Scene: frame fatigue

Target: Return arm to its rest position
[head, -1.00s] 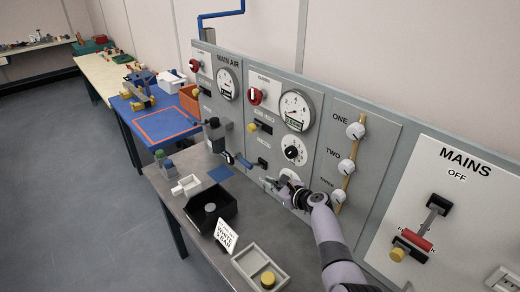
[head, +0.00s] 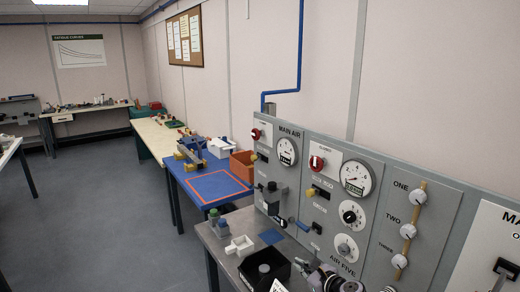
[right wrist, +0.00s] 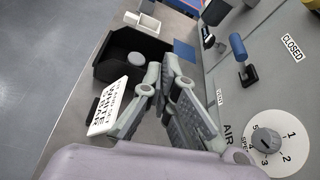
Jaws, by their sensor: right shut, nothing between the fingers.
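My right gripper (right wrist: 172,92) is shut and empty in the right wrist view, above the grey bench and beside the panel. My left gripper is in neither view.
The grey control panel (head: 330,205) with gauges and knobs rises along the right. A black bin (head: 262,268) and a white tray (head: 240,245) stand on the bench. A white lettered card (right wrist: 117,104) stands near the fingers. Open floor (head: 90,215) lies left.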

